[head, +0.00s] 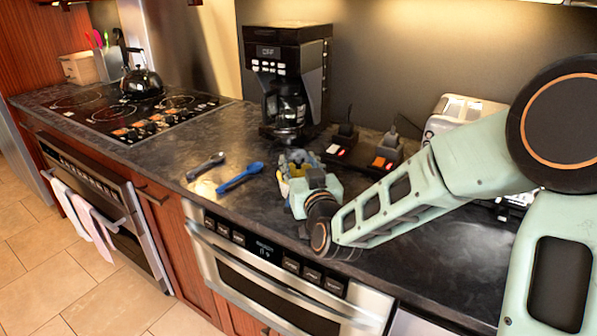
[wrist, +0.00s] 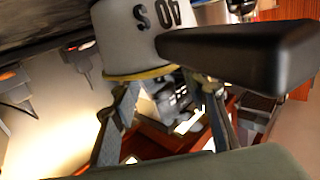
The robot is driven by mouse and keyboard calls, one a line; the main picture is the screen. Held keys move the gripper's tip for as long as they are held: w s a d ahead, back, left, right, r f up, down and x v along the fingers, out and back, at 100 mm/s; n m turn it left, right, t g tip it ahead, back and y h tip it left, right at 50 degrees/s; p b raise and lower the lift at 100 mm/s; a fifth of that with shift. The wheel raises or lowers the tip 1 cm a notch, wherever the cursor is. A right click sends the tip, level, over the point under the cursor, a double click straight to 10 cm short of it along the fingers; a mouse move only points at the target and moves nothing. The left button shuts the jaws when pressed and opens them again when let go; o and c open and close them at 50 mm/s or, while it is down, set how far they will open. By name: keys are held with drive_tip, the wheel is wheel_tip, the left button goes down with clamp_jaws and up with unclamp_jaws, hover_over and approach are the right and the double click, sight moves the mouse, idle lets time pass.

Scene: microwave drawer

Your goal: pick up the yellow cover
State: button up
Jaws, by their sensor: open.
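A small yellow patch (head: 283,187), which may be the yellow cover, shows at the left side of my gripper (head: 297,160) in the head view. My gripper is low over the dark counter, and its jaws hide much of what is there. In the wrist view a white round body (wrist: 130,35) with dark characters and a yellow rim (wrist: 140,74) sits at the ends of my open gripper (wrist: 167,88). A thick black bar (wrist: 245,45) extends right from it. I cannot tell whether the fingers touch the rim.
A blue utensil (head: 240,176) and a dark one (head: 206,165) lie left of my gripper. A coffee maker (head: 287,80) stands behind. Two black items (head: 386,152) and a toaster (head: 460,115) are right. A cooktop (head: 130,110) and kettle (head: 141,82) are at the left.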

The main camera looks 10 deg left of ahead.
drive_tip(key=shift+w, duration=0.1)
drive_tip(key=c, duration=1.1)
drive_tip(key=shift+o, duration=0.2)
drive_tip(key=shift+r, duration=0.1)
